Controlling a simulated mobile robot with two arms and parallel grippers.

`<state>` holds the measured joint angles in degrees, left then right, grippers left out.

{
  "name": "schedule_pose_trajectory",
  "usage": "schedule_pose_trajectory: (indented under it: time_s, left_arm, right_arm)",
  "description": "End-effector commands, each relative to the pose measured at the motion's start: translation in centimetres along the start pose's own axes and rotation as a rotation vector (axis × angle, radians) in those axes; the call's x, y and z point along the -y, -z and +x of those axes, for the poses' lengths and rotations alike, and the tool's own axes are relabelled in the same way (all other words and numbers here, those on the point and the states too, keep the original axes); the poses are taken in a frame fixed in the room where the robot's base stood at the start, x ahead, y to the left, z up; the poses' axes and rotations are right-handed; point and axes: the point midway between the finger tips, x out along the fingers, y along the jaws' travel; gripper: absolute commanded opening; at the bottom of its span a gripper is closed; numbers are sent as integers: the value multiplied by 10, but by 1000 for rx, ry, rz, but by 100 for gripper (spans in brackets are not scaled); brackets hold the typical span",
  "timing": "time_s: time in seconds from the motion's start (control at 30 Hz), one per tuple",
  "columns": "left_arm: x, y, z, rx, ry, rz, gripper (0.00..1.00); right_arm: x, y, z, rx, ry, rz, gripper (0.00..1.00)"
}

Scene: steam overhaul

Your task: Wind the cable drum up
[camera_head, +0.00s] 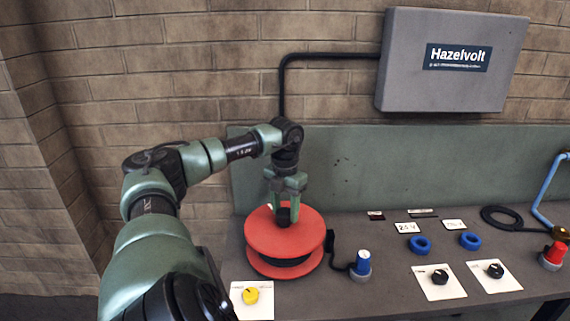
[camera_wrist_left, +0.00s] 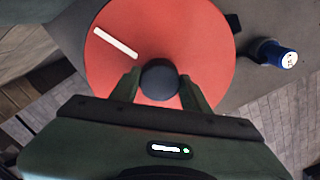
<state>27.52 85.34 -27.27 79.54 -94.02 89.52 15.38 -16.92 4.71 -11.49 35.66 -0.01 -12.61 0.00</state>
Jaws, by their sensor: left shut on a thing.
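The red cable drum (camera_head: 261,238) lies flat on the bench, with dark cable between its two flanges. A black round crank knob (camera_head: 284,215) stands up from its top. My left gripper (camera_head: 286,210) points straight down and is shut on this knob. In the left wrist view the fingers of the left gripper (camera_wrist_left: 160,88) sit on either side of the black knob (camera_wrist_left: 160,78), above the red drum (camera_wrist_left: 200,40). A white stripe (camera_wrist_left: 116,43) marks the drum top. The right gripper is not in view.
A blue-capped plug (camera_head: 362,263) stands right of the drum, with a black cable beside it. A yellow knob (camera_head: 251,296) on a white card is in front. Blue rings (camera_head: 420,244), black dials (camera_head: 440,277) and a red-capped plug (camera_head: 555,253) lie farther right. A Hazelvolt box (camera_head: 440,85) hangs behind.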

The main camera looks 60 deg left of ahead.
Motion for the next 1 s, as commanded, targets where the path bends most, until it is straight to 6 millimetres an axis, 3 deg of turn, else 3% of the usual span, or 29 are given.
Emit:
schedule_pose_trajectory:
  time_s: [0.5, 1.0]
  left_arm:
    - [-1, 0, -1, 0, -4, 369, 0]
    - [-1, 0, -1, 0, -5, 459, 0]
  right_arm:
    - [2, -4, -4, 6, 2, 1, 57]
    - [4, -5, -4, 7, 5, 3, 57]
